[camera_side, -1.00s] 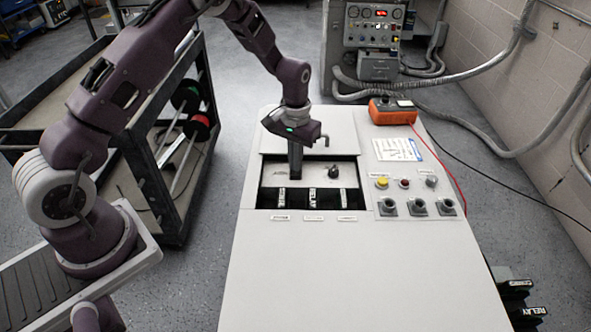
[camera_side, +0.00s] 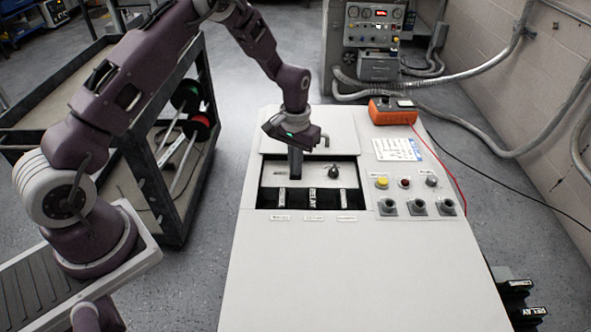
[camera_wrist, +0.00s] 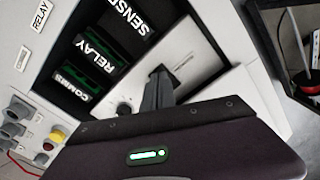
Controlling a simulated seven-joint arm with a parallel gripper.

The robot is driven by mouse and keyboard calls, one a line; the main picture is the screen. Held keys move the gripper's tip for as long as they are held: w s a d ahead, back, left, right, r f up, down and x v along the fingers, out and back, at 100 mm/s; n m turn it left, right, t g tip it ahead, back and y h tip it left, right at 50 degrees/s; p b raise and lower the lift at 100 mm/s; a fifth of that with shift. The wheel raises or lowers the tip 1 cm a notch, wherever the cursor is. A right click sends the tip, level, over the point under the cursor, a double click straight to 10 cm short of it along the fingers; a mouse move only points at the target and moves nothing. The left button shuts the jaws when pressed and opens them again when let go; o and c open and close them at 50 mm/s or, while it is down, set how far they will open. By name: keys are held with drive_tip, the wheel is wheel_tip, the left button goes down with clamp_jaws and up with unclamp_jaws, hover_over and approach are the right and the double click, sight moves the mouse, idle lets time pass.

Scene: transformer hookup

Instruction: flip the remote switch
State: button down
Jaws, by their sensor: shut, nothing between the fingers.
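In the side view, a light inner panel (camera_side: 312,178) lies in the recess of the white cabinet. A small fitting (camera_side: 280,170) sits left of my fingers and a dark round knob (camera_side: 333,171) sits right of them. I cannot tell for certain which one is the remote switch. My gripper (camera_side: 296,176) is shut and empty, pointing down at the panel between these two. In the wrist view, the shut fingers (camera_wrist: 158,92) are over the panel, close to the knob (camera_wrist: 124,108). Small print on the panel is unreadable. Contact with the panel cannot be made out.
Black modules, including one marked RELAY (camera_wrist: 93,52), line the recess front. Yellow and red buttons (camera_side: 382,183) and grey sockets (camera_side: 418,207) are to the right. An orange meter (camera_side: 392,111) stands behind. A dark cart (camera_side: 150,150) is left. The cabinet's front top is clear.

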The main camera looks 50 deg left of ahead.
drive_tip(key=shift+f, duration=0.2)
drive_tip(key=shift+r, duration=3.5)
drive_tip(key=s+d+r+m+t, duration=0.1)
drive_tip(key=s+d+r, duration=0.1)
drive_tip(key=s+r, duration=0.5)
drive_tip(key=s+d+r+t, duration=0.1)
drive_tip(key=s+r, duration=0.1)
drive_tip(key=r, duration=0.9)
drive_tip(key=s+d+r+m+t, duration=0.1)
drive_tip(key=s+r, duration=0.1)
drive_tip(key=s, duration=0.8)
drive_tip(key=s+d+r+m+t, duration=0.1)
drive_tip(key=s+r+t, duration=0.1)
drive_tip(key=s, duration=0.9)
drive_tip(key=shift+s+d+r+t, duration=0.2)
drive_tip(key=shift+r+t, duration=0.1)
drive_tip(key=shift+r, duration=0.1)
